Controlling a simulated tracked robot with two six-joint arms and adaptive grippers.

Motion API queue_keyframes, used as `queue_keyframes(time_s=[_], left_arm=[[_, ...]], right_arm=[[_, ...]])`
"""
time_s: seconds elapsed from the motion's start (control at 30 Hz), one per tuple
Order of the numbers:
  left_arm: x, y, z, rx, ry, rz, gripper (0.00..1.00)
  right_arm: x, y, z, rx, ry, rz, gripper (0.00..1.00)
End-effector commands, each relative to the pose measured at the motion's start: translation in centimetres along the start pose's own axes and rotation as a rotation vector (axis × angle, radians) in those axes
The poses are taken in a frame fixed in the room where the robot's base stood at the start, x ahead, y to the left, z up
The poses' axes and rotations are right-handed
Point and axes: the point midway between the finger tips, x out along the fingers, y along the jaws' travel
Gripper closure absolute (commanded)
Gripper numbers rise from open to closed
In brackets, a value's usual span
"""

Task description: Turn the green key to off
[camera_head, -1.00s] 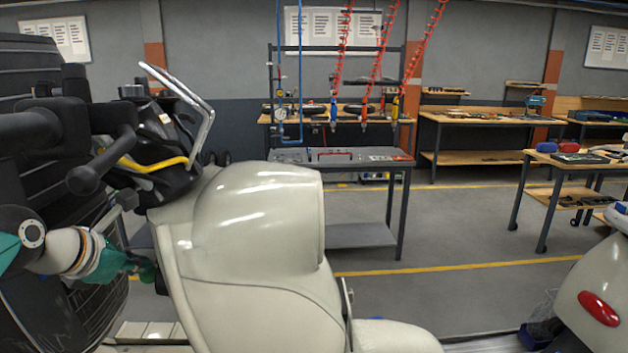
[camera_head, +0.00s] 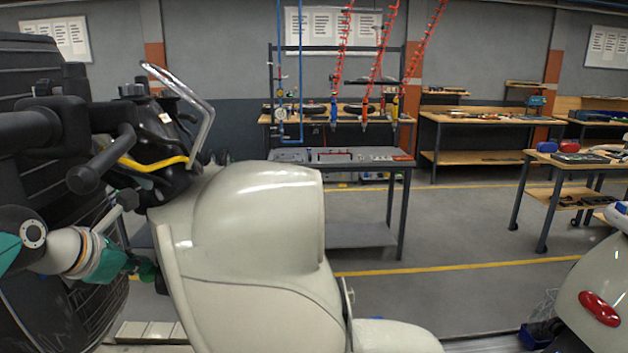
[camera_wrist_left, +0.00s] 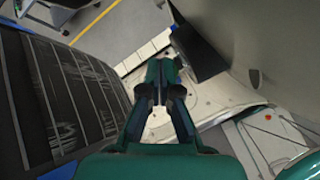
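My left gripper (camera_head: 149,270) reaches in from the left, below the handlebar and beside the scooter's front edge. Its tips are dark and partly hidden at that edge. A dark part (camera_wrist_left: 197,50) and a pale panel lie close to the tips. My right gripper is not in view.
A second scooter body with a red tail light (camera_head: 599,308) stands at the right edge. A grey workbench (camera_head: 345,157) stands behind the scooter, with wooden benches (camera_head: 490,118) farther right. Open floor with yellow lines lies between.

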Motion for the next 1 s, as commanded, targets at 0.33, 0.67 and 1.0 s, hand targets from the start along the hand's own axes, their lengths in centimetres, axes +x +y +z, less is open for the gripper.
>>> queue_keyframes(time_s=[0.33,0.67,1.0], left_arm=[[0.29,-0.01,-0.13,0.000,0.000,0.000,1.00],[0.55,-0.04,-0.25,0.000,0.000,-0.001,1.00],[0.84,-0.08,-0.39,0.001,0.001,-0.002,1.00]], right_arm=[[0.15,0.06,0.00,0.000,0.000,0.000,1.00],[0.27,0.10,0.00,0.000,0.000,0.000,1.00],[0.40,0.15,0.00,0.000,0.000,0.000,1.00]])
